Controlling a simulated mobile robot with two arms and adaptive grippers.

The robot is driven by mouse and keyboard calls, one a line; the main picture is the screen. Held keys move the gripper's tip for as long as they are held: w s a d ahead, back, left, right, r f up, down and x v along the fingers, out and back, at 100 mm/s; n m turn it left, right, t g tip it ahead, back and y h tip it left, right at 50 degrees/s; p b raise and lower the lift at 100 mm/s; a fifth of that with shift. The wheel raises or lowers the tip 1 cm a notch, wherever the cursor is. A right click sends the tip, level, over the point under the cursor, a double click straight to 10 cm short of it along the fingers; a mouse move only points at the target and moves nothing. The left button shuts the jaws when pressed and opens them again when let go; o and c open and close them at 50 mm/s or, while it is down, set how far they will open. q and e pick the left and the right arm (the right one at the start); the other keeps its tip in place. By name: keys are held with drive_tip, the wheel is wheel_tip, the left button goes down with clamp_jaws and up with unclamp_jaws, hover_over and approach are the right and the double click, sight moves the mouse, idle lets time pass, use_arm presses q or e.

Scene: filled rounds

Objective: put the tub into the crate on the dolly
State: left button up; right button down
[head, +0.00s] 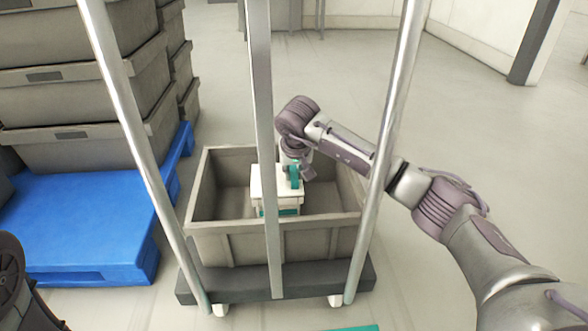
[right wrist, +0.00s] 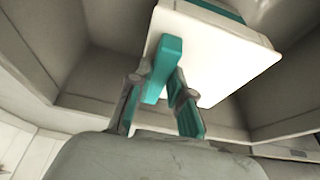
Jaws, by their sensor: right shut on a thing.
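The tub (head: 276,185) is a white box with teal parts. In the head view it is within the outline of the grey crate (head: 212,243), near the front wall. I cannot tell whether it touches the crate floor. The crate stands on the dark dolly (head: 235,285). My right gripper (head: 295,177) reaches in from the right and is shut on the tub's teal handle. In the right wrist view the fingers (right wrist: 160,92) close around that handle, and the white side of the tub (right wrist: 215,55) looks tilted. My left gripper is not in view.
Metal posts (head: 262,120) rise from the dolly's near edge, in front of the crate. A blue pallet (head: 80,225) with stacked grey bins (head: 85,100) stands at the left. The floor behind and right of the dolly looks clear. A teal edge (head: 352,328) shows at the bottom.

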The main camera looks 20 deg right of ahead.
drive_tip(key=shift+f, duration=0.25)
idle(0.6)
drive_tip(key=c, duration=1)
unclamp_jaws()
drive_tip(key=shift+o, duration=0.3)
drive_tip(key=o, duration=0.4)
drive_tip(key=shift+o, duration=0.2)
